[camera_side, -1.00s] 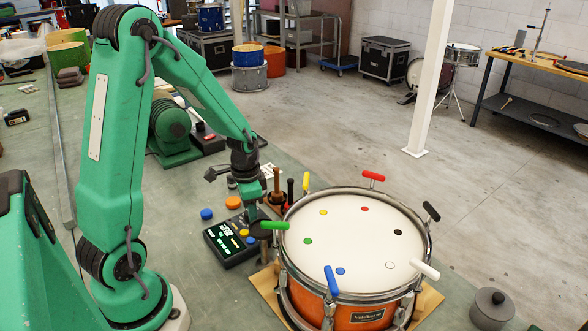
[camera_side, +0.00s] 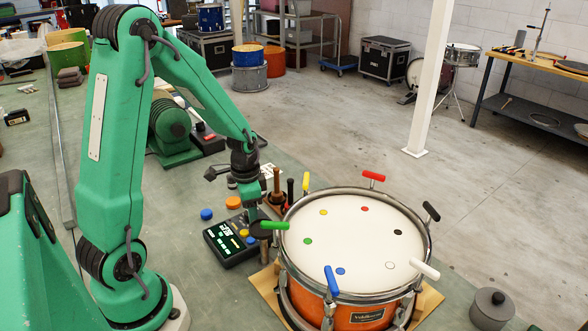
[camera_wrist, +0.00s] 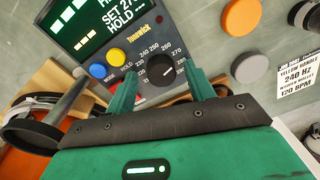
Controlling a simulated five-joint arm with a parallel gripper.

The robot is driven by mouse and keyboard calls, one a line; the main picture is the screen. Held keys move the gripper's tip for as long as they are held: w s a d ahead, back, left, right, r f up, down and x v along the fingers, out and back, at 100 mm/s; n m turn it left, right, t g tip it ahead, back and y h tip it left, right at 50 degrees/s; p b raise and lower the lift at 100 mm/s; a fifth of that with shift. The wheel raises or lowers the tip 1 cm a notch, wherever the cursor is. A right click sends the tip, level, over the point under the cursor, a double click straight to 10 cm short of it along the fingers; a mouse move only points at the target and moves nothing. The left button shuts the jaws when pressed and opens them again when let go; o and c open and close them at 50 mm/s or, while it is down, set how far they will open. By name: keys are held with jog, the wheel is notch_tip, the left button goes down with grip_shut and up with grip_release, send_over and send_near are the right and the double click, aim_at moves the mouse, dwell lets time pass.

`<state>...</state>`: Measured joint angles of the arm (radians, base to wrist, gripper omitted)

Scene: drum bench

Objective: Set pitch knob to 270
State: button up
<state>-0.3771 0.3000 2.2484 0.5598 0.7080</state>
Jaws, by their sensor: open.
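The dark control box (camera_side: 218,241) stands on the bench left of the drum; its screen (camera_wrist: 93,20) shows "SET 27" and "HOLD", partly cut off. The black pitch knob (camera_wrist: 160,70) sits on the box, with printed numbers such as 240, 250 and 260 around it. A pale mark shows on the knob, but I cannot tell exactly which number it points to. My gripper (camera_wrist: 165,74) is open, with one green finger on each side of the knob in the wrist view. I cannot tell whether either finger touches it. In the side view, my gripper hides the knob.
A blue button (camera_wrist: 97,71) and a yellow button (camera_wrist: 115,55) sit left of the knob. The orange drum (camera_side: 352,250) with coloured handles stands close on the right. An orange disc (camera_wrist: 241,16) and a grey round piece (camera_wrist: 251,69) lie near the box.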

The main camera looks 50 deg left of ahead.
jog(key=shift+r, duration=0.1)
jog(key=shift+s+d+r, duration=0.1)
jog(key=shift+s+r, duration=0.05)
jog(key=shift+r, duration=3.65)
jog(key=shift+d+r, duration=0.3)
jog(key=shift+r, duration=0.15)
jog(key=s+d+r+n+t, duration=0.3)
jog(key=s+d+r+t, duration=0.2)
jog(key=s+d+r, duration=0.4)
jog(key=shift+s+d+r+n, duration=0.4)
jog(key=shift+d+r, duration=1.15)
jog(key=shift+r, duration=0.05)
